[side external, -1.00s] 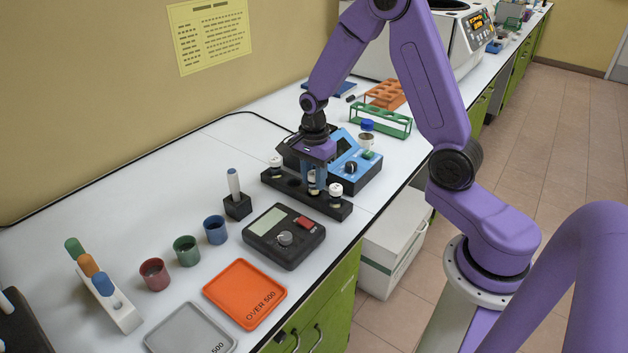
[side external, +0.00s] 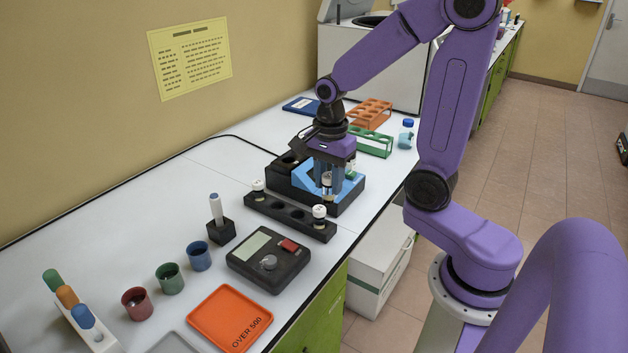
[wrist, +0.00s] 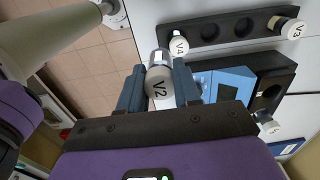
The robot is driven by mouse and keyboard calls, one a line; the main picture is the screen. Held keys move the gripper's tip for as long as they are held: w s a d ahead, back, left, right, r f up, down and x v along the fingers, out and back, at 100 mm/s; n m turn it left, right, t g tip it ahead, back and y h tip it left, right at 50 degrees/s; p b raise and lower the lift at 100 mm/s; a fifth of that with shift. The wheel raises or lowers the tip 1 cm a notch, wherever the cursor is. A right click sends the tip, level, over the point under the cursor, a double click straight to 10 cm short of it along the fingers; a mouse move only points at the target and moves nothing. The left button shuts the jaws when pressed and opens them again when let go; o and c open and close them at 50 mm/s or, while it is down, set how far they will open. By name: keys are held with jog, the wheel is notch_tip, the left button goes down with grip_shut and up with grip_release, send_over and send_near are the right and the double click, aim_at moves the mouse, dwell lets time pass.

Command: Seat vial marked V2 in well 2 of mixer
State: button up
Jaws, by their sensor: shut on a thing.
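My gripper (side external: 328,186) is shut on the vial V2 (wrist: 160,82), which has a grey cap end marked V2 in the wrist view. In the side view the vial (side external: 327,184) hangs between the fingers, in front of or above the mixer's blue part; the exact height is unclear. The mixer (side external: 347,205) is a black and blue block behind the vial rack. In the wrist view the mixer (wrist: 228,84) lies right of the held vial, with a dark opening near its right end. My gripper hides part of the mixer, and I cannot read its well numbers.
The black rack (side external: 290,214) holds white-capped vials V3 (wrist: 293,29) and V4 (wrist: 179,45), with two empty holes between them. Another white-capped vial (wrist: 267,123) shows by the mixer. A green rack (side external: 372,144) stands behind; a black device (side external: 268,260) stands in front.

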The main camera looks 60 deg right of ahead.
jog(key=s+r, duration=0.2)
jog(key=s, duration=0.2)
jog(key=w+d+r, duration=0.2)
jog(key=w, duration=0.5)
jog(key=w+d+r, duration=0.1)
jog(key=w+d, duration=0.1)
jog(key=w, duration=0.5)
jog(key=w+d+f, duration=0.2)
jog(key=w+d, duration=0.7)
jog(key=w, duration=0.2)
jog(key=shift+a+f, duration=0.2)
jog(key=shift+f, duration=2.2)
jog(key=shift+f, duration=1.25)
jog(key=o, duration=1.4)
jog(key=shift+r, duration=0.1)
